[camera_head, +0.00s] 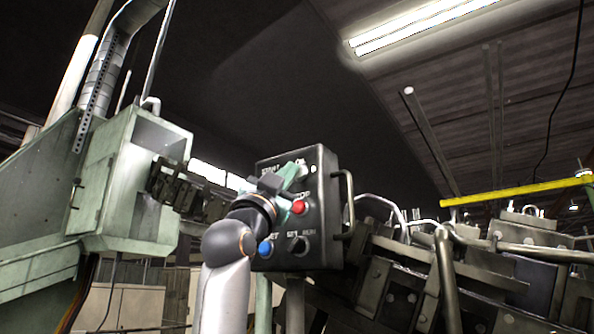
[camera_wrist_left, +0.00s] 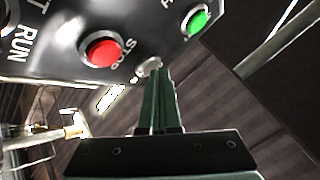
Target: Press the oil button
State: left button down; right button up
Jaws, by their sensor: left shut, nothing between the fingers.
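The control box (camera_head: 327,205) carries several buttons; in the head view an OIL label shows near its top right. My left gripper (camera_head: 298,172) reaches across the upper part of this panel, its shut fingers near that label. In the left wrist view the shut fingers (camera_wrist_left: 156,74) end at or very close to a small pale round button (camera_wrist_left: 148,66), which appears to be the oil button. It is partly covered by the fingertips, so I cannot tell whether they touch or press it. My right gripper is not in view.
The red stop button (camera_wrist_left: 101,50) and a green button (camera_wrist_left: 196,21) are close to the fingers. A blue button (camera_head: 265,248) and a selector knob (camera_head: 298,245) sit lower on the panel. A handle (camera_head: 347,204) sticks out on the box's right side. Machinery stands to both sides.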

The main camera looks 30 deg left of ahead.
pick_arm(q)
jog(key=shift+s+b, duration=0.45)
jog(key=shift+s, duration=0.35)
jog(key=shift+s+f, duration=0.1)
jog(key=s, duration=0.1)
jog(key=s+b, duration=0.1)
jog(key=s, duration=0.1)
jog(key=s+b, duration=0.1)
jog(key=shift+s+a, duration=0.25)
jog(key=shift+s, duration=0.15)
dwell(0.6)
